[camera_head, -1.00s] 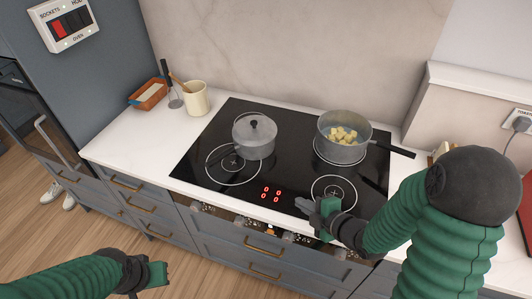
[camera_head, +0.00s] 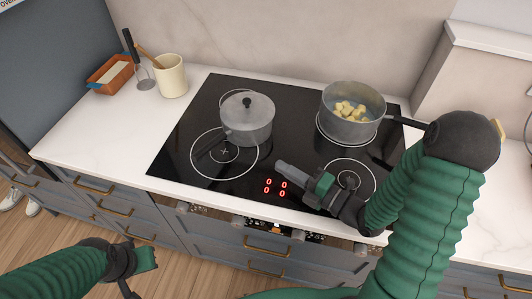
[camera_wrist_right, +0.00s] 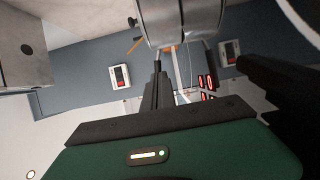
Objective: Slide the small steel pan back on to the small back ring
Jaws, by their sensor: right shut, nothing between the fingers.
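The small steel pan (camera_head: 247,126), lidded with a black knob, stands on the black hob between the left rings. The small back ring (camera_head: 224,97) shows only as an arc behind the pan, which hides the rest. My right gripper (camera_head: 282,167) is shut and empty, low over the hob, in front and to the right of the pan and apart from it. The right wrist view shows its fingers (camera_wrist_right: 163,85) below a steel pan wall. My left gripper (camera_head: 152,258) hangs before the drawers; its jaws are unclear.
A larger pan (camera_head: 348,128) of yellow chunks stands on the back right ring, its handle (camera_head: 407,121) reaching towards my right arm. Red digits (camera_head: 275,187) glow near the hob's front edge. A cream utensil pot (camera_head: 171,77) and an orange dish (camera_head: 110,74) stand back left.

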